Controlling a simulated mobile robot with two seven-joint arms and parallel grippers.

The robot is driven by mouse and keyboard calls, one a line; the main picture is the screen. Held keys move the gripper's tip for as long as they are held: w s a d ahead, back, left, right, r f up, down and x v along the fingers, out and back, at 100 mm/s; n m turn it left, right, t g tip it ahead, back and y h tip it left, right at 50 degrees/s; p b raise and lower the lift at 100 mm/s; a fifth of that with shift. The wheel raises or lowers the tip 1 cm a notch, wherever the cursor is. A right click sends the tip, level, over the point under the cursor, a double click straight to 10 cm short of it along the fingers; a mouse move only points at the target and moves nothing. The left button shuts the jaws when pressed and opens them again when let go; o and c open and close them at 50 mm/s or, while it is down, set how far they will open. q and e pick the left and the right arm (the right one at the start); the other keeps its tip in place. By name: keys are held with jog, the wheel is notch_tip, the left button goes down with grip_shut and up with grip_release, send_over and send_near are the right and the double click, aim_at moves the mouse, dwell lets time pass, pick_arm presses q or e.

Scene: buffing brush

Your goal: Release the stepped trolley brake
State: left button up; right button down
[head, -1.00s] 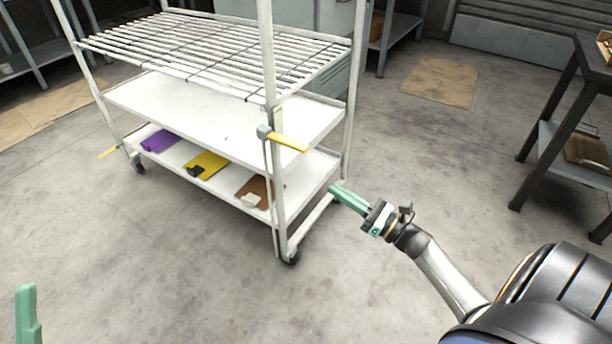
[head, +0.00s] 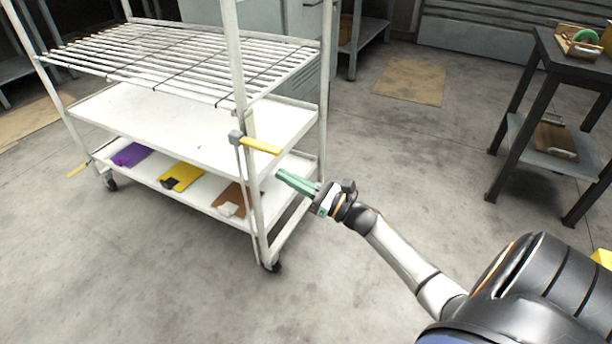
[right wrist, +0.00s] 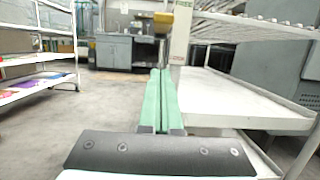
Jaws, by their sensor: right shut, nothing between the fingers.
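The white trolley (head: 190,115) stands at left centre in the head view. A yellow brake lever (head: 262,146) sticks out to the right from a grey pivot on its near corner post. In the right wrist view the lever (right wrist: 163,18) shows end-on above the fingers, beside a white post (right wrist: 182,35) with small green and red lettering. My right gripper (head: 279,174) is shut and empty, with green fingers pointing at the trolley just below and right of the lever. A gap seems to remain between them. My left gripper is out of view.
Purple, yellow (head: 181,177) and brown flat pieces lie on the trolley's bottom shelf. A dark table (head: 540,110) stands at right. The floor between is clear.

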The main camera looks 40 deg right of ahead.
aim_at(254, 142)
pick_arm(q)
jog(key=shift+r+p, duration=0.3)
jog(key=shift+p, duration=0.1)
pick_arm(e)
jog(key=shift+w+a+r, duration=0.1)
jog(key=shift+w+r, duration=0.15)
jog(key=shift+r, duration=0.5)
jog(key=shift+w+a+r, duration=0.15)
jog(key=shift+w+r, duration=0.15)
jog(key=shift+r, duration=0.4)
jog(key=shift+w+a+r, duration=0.1)
jog(key=shift+w+r, duration=0.15)
jog(key=shift+r, duration=0.5)
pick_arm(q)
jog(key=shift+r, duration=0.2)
pick_arm(e)
jog(key=shift+r, duration=0.1)
pick_arm(q)
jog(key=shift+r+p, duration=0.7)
jog(key=shift+p, duration=0.15)
pick_arm(e)
jog(key=shift+r+h, duration=0.2)
jog(key=shift+h, duration=0.1)
